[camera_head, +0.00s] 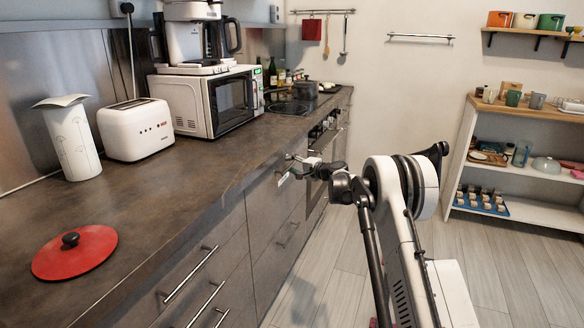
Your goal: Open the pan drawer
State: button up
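The dark grey kitchen unit has a stack of drawers with bar handles at the near end (205,298) and another drawer column (270,225) farther along. All visible fronts look flush and closed. Which one is the pan drawer I cannot tell. My gripper (287,168) is at the upper front of the farther column, just below the worktop edge, close to its top handle (282,180). Whether it touches that handle is too small to tell. Its fingers are small and partly blend with the handle, so their opening is unclear.
The worktop (180,190) carries a red lid (75,252), a paper towel roll (68,140), a toaster (136,129) and a microwave (212,100). An oven (318,165) lies beyond the drawers. A shelf unit (537,107) stands at right. Floor (500,255) between is clear.

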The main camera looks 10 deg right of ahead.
grip_shut()
jog(key=shift+s, duration=0.1)
dwell(0.4)
